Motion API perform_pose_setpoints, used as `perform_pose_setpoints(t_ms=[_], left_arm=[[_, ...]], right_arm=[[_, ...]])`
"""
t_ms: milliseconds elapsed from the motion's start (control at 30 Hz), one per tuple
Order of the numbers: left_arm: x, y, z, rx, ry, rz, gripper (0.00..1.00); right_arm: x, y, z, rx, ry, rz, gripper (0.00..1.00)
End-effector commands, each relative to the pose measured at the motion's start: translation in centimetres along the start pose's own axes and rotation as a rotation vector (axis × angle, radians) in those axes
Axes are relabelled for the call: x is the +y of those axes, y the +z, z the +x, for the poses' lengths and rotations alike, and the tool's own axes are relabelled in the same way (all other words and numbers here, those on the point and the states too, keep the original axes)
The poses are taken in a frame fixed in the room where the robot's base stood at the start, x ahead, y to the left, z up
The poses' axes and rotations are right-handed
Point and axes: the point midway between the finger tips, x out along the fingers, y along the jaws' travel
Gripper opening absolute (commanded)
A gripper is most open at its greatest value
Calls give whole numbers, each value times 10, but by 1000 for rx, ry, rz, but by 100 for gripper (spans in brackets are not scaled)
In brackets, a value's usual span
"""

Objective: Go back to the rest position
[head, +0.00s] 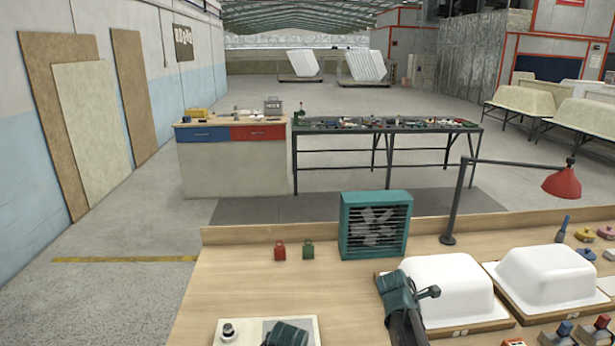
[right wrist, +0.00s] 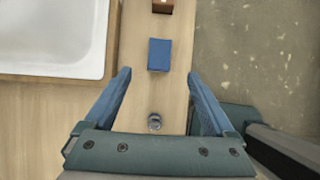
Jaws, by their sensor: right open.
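My right gripper (right wrist: 159,74) shows in the right wrist view, with its two blue fingers spread wide. It is open and nothing is held. A blue block (right wrist: 159,55) lies on the wood beyond the fingertips, touching neither finger. A small metal knob (right wrist: 155,122) shows nearer the palm, between the fingers. In the head view, dark teal and black arm parts of mine stand over the bench at bottom centre.
In the wrist view, a white tub (right wrist: 50,38) is at upper left and bare floor (right wrist: 250,55) at right. In the head view, white tub shells (head: 450,280) (head: 545,275), a green fan (head: 376,225), a red lamp (head: 562,184) and two small weights (head: 280,250) (head: 308,250) crowd the bench (head: 230,275).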

Motion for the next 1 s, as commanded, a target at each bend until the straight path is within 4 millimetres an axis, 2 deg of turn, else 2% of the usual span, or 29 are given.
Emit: perform_pose_setpoints(t_ms=[33, 633, 967, 1000], left_arm=[[1, -1, 11, 0, 0, 0, 100], [8, -5, 83, 0, 0, 0, 100], [11, -7, 113, 0, 0, 0, 100], [10, -6, 107, 0, 0, 0, 100]], right_arm=[[0, -2, 12, 0, -1, 2, 89], [0, -3, 94, 0, 0, 2, 89], [0, -2, 129, 0, -1, 2, 89], [0, 0, 123, 0, 0, 1, 89]])
